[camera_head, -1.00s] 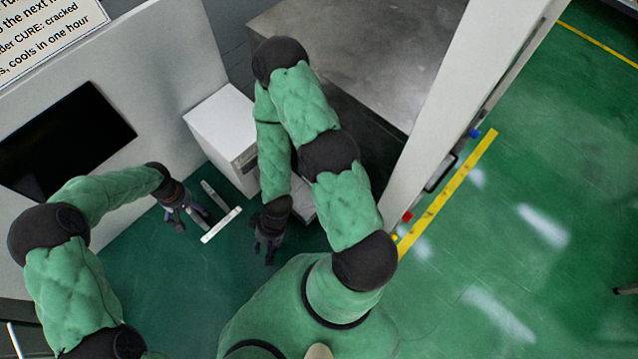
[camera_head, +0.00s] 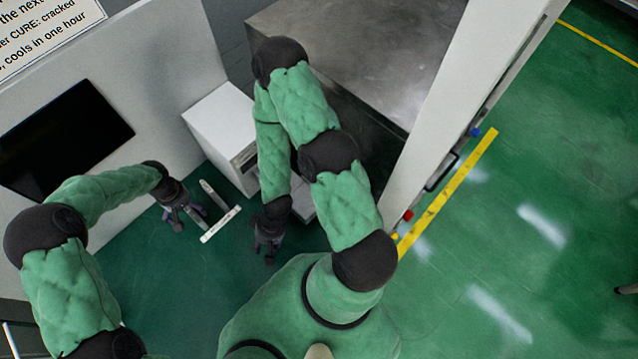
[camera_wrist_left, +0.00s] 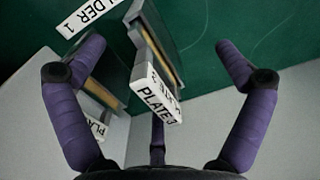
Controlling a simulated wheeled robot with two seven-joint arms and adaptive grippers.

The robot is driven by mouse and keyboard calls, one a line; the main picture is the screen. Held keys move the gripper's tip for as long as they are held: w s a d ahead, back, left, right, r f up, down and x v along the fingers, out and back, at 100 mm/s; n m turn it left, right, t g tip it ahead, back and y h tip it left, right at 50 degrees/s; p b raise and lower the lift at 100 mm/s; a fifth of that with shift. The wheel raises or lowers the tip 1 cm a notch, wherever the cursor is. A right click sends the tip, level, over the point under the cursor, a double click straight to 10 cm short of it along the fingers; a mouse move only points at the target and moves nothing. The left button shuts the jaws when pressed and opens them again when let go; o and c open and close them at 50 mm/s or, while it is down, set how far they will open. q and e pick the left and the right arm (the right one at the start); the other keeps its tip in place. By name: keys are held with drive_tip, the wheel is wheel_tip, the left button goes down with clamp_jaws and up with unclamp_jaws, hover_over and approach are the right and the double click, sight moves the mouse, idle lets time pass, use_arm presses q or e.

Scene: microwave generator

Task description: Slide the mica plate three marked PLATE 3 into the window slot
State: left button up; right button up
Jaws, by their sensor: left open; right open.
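Mica plate three, with a white PLATE 3 label (camera_wrist_left: 160,96), shows in the left wrist view between my open left fingers (camera_wrist_left: 160,78). It looks like a slim tan and grey strip, and neither fingertip appears to touch it. In the head view my left gripper (camera_head: 187,217) is low over the green surface, beside two pale strips; their labels are too small to read there. My right gripper (camera_head: 268,246) is open and empty, right of the strips. I cannot make out the window slot.
A second labelled plate (camera_wrist_left: 98,125) is partly hidden by my left finger. A white label ending in "LDER 1" (camera_wrist_left: 86,14) lies nearby. A white box (camera_head: 222,128) stands behind, close to my right arm. A dark screen (camera_head: 65,140) is on the white panel. Green surface is clear in front.

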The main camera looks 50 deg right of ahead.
drive_tip(key=shift+f, duration=0.3)
use_arm(q)
drive_tip(key=c, duration=1.6)
clamp_jaws()
drive_tip(key=shift+d, duration=0.1)
use_arm(e)
drive_tip(key=shift+d, duration=0.1)
use_arm(q)
drive_tip(key=shift+r, duration=0.15)
drive_tip(key=shift+r, duration=0.3)
use_arm(e)
drive_tip(key=shift+r, duration=0.15)
use_arm(q)
drive_tip(key=shift+r+p, duration=0.8)
drive_tip(key=shift+r, duration=1.75)
use_arm(e)
drive_tip(key=shift+r, duration=0.85)
